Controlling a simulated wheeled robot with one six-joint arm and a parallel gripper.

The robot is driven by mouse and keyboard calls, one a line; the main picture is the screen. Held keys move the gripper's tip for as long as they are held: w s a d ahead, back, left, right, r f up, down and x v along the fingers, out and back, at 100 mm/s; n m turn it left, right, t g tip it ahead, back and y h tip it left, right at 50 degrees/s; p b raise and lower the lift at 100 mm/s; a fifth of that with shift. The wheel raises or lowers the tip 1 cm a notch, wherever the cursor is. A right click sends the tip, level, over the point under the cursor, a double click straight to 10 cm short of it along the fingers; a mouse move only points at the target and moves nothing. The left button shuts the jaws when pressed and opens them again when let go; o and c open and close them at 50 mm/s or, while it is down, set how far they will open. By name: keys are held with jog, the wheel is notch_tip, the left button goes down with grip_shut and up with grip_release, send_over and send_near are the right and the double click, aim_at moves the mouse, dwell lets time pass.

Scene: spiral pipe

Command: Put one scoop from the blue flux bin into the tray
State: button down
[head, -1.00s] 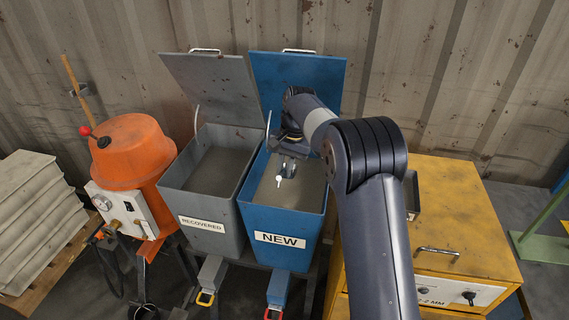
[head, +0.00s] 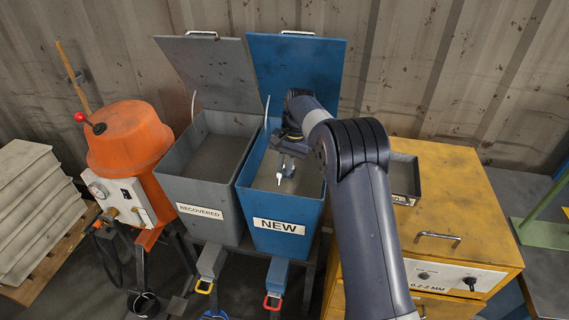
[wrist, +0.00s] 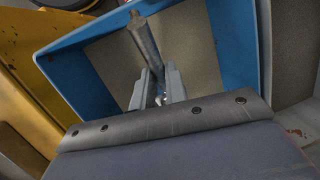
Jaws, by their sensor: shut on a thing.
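The blue flux bin (head: 282,244), labelled NEW, stands with its lid (head: 297,78) raised and holds grey-brown granules (head: 300,181). My gripper (head: 287,168) is inside its opening, pointing down. In the wrist view my gripper (wrist: 158,92) is shut on a grey metal rod-like handle (wrist: 146,45), which looks like the scoop's. A small white tip shows below the gripper in the head view. The scoop's bowl is not clearly visible, so I cannot tell if it holds flux. The dark-rimmed tray (head: 404,198) sits on the yellow cabinet, partly hidden by my arm.
A grey bin (head: 205,219) labelled RECOVERED, lid up, stands directly left of the blue one. An orange machine (head: 128,140) is further left, with stacked grey slabs (head: 30,210) beyond. The yellow cabinet (head: 465,205) is at right, its top mostly clear right of the tray.

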jog(key=shift+w+f, duration=0.15)
jog(key=shift+f, duration=0.5)
jog(key=shift+w+d+f+p, duration=0.2)
jog(key=shift+w+f+p, duration=0.2)
jog(key=shift+w+f, duration=0.4)
jog(key=shift+w+d+f+p, duration=0.15)
jog(key=shift+w+f+p, duration=0.25)
jog(key=shift+w+f, duration=0.4)
jog(key=shift+w+d+f, duration=0.1)
jog(key=shift+w+f, duration=0.25)
jog(key=shift+w, duration=0.1)
jog(key=shift+r+b, duration=0.15)
jog(key=shift+b, duration=0.2)
jog(key=shift+s+r+t+b, duration=0.2)
jog(key=shift+r+t+b, duration=0.15)
jog(key=shift+r, duration=0.2)
jog(key=shift+s+r+t+b, duration=0.15)
jog(key=shift+r+t+b, duration=0.15)
jog(key=shift+r, duration=0.2)
jog(key=shift+r, duration=0.1)
